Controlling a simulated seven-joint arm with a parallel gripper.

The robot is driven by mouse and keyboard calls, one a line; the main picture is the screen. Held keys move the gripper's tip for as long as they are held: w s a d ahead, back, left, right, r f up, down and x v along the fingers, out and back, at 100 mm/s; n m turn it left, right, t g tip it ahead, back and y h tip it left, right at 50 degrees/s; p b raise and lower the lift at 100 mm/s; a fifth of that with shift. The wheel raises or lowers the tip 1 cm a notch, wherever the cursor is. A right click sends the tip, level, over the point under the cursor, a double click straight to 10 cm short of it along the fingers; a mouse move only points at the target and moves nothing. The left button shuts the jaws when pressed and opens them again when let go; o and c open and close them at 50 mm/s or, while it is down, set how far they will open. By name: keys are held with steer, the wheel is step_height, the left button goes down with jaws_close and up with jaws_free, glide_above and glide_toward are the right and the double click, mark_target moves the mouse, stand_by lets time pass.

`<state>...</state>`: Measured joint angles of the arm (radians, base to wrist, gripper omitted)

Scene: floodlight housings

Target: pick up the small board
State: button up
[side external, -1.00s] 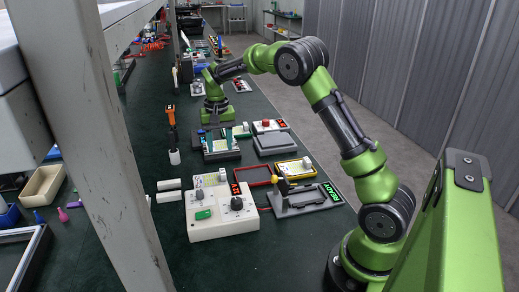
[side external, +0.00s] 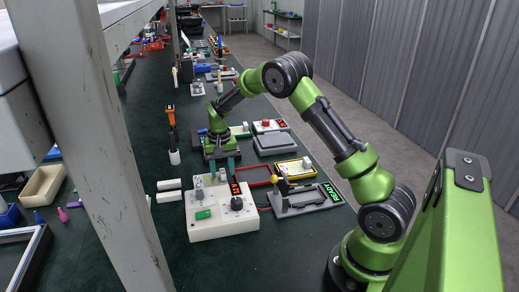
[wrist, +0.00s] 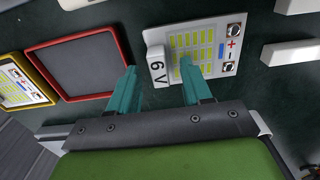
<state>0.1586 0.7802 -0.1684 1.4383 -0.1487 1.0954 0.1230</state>
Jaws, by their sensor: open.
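The small board is a white plate with rows of yellow cells, plus and minus marks and a raised white block reading "6 V". It lies flat on the dark green bench in the wrist view (wrist: 207,48). In the side view it is mostly hidden behind the control box and my gripper. My gripper (wrist: 158,65) is open and empty, with two teal fingers. The "6 V" block shows between the fingertips, and the right fingertip overlaps the board in the picture. Whether they touch is unclear. In the side view my gripper (side external: 222,170) points down behind the control box.
A red-rimmed grey tray (wrist: 78,65) lies empty beside the board. A yellow-rimmed tray (side external: 294,168) holds a similar board. A white control box (side external: 220,215) with knobs stands close in front. White bars (side external: 168,190) lie at left, and a grey fixture (side external: 303,200) at right.

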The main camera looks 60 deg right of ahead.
jaws_close()
steer(key=shift+r, duration=0.2)
step_height(320, 180, up, 10)
stand_by(0.4)
